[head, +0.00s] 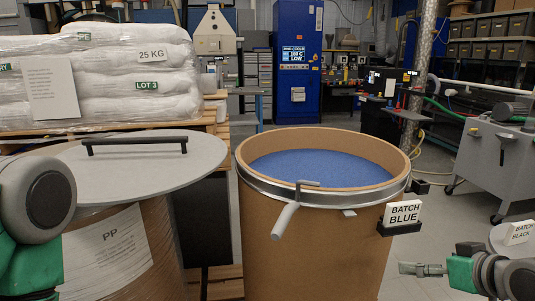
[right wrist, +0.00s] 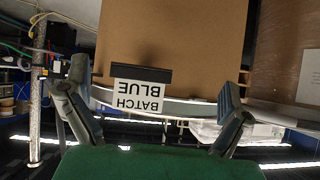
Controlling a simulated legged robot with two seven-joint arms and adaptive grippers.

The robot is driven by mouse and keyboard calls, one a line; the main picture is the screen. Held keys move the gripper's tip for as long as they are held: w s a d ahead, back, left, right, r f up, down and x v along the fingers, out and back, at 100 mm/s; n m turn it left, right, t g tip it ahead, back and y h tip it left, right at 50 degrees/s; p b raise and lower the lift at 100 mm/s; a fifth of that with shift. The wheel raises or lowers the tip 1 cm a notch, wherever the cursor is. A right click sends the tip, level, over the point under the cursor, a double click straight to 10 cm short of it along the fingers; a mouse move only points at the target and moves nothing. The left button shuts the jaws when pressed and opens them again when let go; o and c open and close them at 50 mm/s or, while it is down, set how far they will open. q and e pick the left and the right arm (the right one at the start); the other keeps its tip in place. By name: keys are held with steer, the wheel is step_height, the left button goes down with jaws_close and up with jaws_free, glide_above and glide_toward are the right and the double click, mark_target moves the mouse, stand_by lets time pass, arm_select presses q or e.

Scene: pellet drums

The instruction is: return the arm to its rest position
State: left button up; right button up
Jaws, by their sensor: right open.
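My right gripper (head: 424,267) is at the lower right of the head view, in front of and to the right of the open drum (head: 310,245). In the right wrist view my right gripper (right wrist: 153,80) has its two fingers spread wide with nothing between them. The drum's brown wall (right wrist: 180,40) and the upside-down BATCH BLUE card (right wrist: 138,97) show beyond the fingers, apart from them. My left arm shows at the left edge of the head view; its gripper is out of the picture.
The open drum holds blue pellets (head: 318,168) and has a metal clamp ring with a lever (head: 284,220). A lidded PP drum (head: 110,250) stands left. White sacks (head: 130,70) lie behind it.

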steer(key=s+a+f+g, duration=0.2)
steer(key=s+f, duration=0.1)
steer(key=f, duration=0.3)
steer(key=s+a+f+g, duration=0.2)
steer(key=s+f, duration=0.2)
steer(key=f, duration=0.2)
steer(key=s+a+f+g, duration=0.2)
steer(key=s+f, duration=0.4)
steer(key=s, duration=0.3)
steer(key=s+a+f+g+h, duration=0.1)
steer(key=s+a+f+g, duration=0.1)
steer(key=s+f+g, duration=0.2)
steer(key=s+f, duration=0.3)
steer(key=s, duration=0.3)
steer(key=shift+a+f+g, duration=0.3)
steer(key=shift+a, duration=0.05)
steer(key=shift+w, duration=0.1)
